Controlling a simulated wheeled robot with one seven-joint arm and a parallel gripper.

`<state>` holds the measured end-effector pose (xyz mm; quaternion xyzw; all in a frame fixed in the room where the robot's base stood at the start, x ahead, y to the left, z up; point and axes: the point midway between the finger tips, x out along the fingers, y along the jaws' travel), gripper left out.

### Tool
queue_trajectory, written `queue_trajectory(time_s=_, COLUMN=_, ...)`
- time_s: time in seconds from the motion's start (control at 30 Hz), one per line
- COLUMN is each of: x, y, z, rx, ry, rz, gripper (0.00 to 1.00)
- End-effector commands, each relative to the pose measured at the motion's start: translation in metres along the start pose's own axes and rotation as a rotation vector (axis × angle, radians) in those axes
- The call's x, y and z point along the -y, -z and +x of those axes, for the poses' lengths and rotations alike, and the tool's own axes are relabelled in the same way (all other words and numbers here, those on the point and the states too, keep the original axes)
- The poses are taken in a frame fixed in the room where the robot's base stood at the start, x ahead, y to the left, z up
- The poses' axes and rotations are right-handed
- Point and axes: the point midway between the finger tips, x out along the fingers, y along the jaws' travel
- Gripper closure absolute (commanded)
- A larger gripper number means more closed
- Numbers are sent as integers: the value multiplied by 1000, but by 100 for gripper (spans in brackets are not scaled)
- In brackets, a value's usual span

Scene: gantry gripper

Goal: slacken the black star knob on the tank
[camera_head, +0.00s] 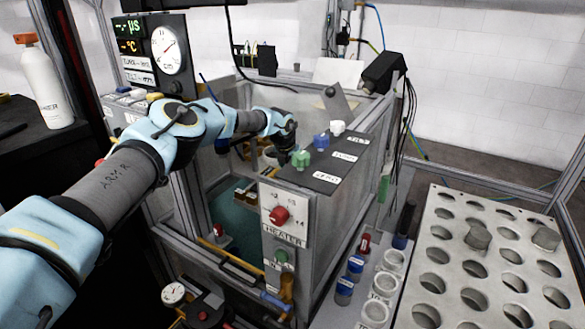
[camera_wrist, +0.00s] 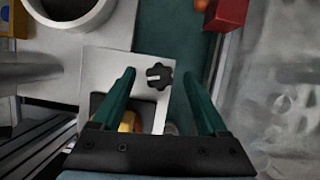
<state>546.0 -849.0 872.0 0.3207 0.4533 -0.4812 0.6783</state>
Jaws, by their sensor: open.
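The black star knob (camera_wrist: 158,76) has a pale mark on it and sits on a light grey plate (camera_wrist: 105,62) in the wrist view. My gripper (camera_wrist: 161,73) is open, its two green fingers on either side of the knob in that picture. The knob lies nearer the left fingertip, with a wider gap to the right one. I cannot tell whether the fingertips are down at knob height. In the head view my arm reaches over the tank (camera_head: 338,222), and I cannot make out the black knob there.
Green (camera_head: 300,158), blue (camera_head: 321,141) and white (camera_head: 338,127) knobs stand on the tank's top panel beside my wrist. In the wrist view a red block (camera_wrist: 227,13) is at upper right and a round pale cup (camera_wrist: 103,12) at upper left. A perforated rack (camera_head: 455,268) stands at right.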

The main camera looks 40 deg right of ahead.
Motion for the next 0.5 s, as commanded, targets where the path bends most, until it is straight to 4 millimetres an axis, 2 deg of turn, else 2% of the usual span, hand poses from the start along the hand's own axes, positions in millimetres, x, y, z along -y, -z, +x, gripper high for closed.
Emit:
queue_trajectory(time_s=0.33, x=0, y=0, z=4, rx=0, ry=-1, rz=0, gripper=24)
queue_trajectory(time_s=0.37, x=0, y=0, z=4, rx=0, ry=-1, rz=0, gripper=25)
queue_trajectory(time_s=0.5, x=0, y=0, z=4, rx=0, ry=-1, rz=0, gripper=40)
